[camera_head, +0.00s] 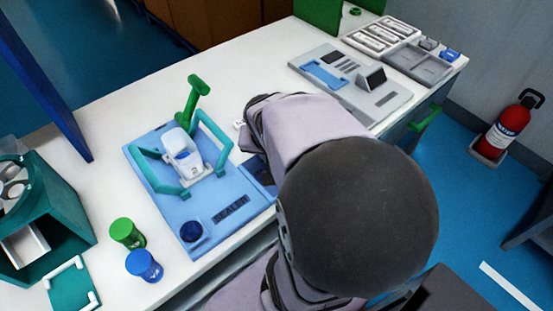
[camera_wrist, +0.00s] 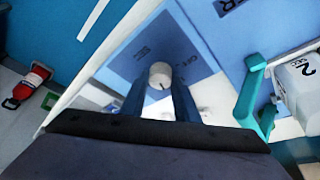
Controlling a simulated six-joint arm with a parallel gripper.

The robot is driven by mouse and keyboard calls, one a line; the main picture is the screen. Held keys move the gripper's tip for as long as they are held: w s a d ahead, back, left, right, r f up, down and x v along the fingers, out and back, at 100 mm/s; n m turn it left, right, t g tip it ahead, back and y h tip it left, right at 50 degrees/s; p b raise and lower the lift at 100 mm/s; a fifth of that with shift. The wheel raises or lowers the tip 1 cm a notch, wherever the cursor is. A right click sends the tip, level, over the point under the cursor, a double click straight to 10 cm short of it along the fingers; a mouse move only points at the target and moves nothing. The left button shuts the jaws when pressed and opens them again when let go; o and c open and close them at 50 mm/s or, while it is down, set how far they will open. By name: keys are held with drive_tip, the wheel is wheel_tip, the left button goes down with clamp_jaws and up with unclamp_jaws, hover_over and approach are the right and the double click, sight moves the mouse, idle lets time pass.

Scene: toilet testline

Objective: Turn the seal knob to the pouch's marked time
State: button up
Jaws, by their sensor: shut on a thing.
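The seal knob (camera_wrist: 159,73) is a small pale round knob on the blue sealer panel. In the wrist view a dark line on it points to the lower right. My gripper (camera_wrist: 159,86) is shut on it, a dark finger on each side. The pouch (camera_wrist: 300,85) is white and marked "2 SEC". It stands between teal bars on the blue sealer (camera_head: 165,205) and also shows in the head view (camera_head: 182,150). Small lettering near the knob is partly readable as "SEC" and "OFF". My arm hides the knob and gripper in the head view.
A green lever (camera_head: 190,100) rises behind the pouch. A dark blue button (camera_head: 192,231) is at the sealer's front. Green (camera_head: 127,233) and blue (camera_head: 143,264) jars stand front left, near a teal bin (camera_head: 50,235). A grey device (camera_head: 350,85) and trays stand back right.

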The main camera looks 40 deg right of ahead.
drive_tip(key=shift+m+b, duration=0.3)
drive_tip(key=shift+m, duration=0.2)
drive_tip(key=o, duration=1)
drive_tip(key=shift+o, duration=0.2)
drive_tip(key=shift+p+v, duration=0.95)
drive_tip(key=shift+v, duration=0.65)
drive_tip(key=p+v, duration=0.2)
drive_tip(key=p, duration=0.1)
drive_tip(key=p+v, duration=0.2)
drive_tip(key=p, duration=0.1)
drive_tip(key=shift+w+r, duration=0.1)
drive_tip(key=shift+w, duration=0.1)
